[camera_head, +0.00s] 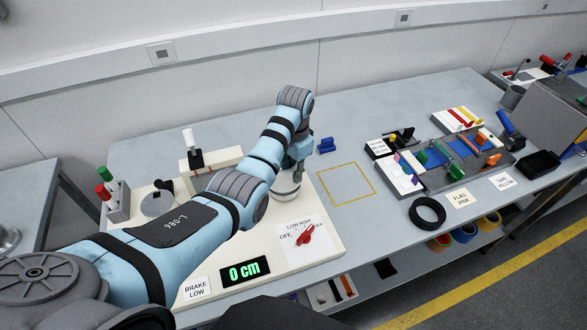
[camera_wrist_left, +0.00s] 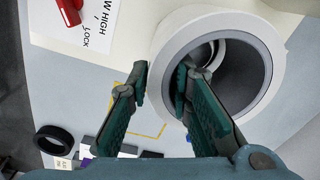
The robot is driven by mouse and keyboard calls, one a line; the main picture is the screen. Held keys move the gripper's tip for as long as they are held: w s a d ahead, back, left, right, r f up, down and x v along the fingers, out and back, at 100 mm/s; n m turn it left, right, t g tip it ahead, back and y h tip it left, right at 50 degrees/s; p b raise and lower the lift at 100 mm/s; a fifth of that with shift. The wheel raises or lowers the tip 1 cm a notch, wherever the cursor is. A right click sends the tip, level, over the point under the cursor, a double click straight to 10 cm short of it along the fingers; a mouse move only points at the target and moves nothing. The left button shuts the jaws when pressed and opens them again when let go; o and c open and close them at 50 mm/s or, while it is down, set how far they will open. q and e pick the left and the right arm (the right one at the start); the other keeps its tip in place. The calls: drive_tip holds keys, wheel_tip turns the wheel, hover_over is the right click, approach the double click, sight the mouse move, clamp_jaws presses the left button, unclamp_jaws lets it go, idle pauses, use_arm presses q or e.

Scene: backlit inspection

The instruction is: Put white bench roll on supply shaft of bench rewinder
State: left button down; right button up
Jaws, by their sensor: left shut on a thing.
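The white bench roll (camera_wrist_left: 262,22) is a thick white ring with a grey core, large in the left wrist view. It also shows, partly hidden, under my left gripper (camera_head: 298,168) in the head view (camera_head: 287,188). In the left wrist view my left gripper (camera_wrist_left: 163,78) is shut on the roll's wall, one finger inside the core and one outside. My arm covers much of the base; I cannot tell which part is the supply shaft. My right gripper is not visible.
The base has a red knob (camera_head: 305,237) and a "0 cm" display (camera_head: 244,270). A yellow square outline (camera_head: 346,183) on the grey bench is empty. A black ring (camera_head: 427,212), a tray of parts (camera_head: 470,160) and a blue piece (camera_head: 327,145) lie to the right.

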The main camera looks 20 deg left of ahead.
use_arm(q)
drive_tip(key=shift+f, duration=1)
drive_tip(key=shift+f+b, duration=0.1)
drive_tip(key=shift+b, duration=0.2)
drive_tip(key=shift+r+p, duration=0.25)
drive_tip(key=shift+p, duration=0.3)
drive_tip(key=shift+f, duration=0.1)
drive_tip(key=shift+w+d+f, duration=0.1)
drive_tip(key=shift+w, duration=0.05)
idle(0.7)
idle(0.4)
drive_tip(key=c, duration=1.4)
unclamp_jaws()
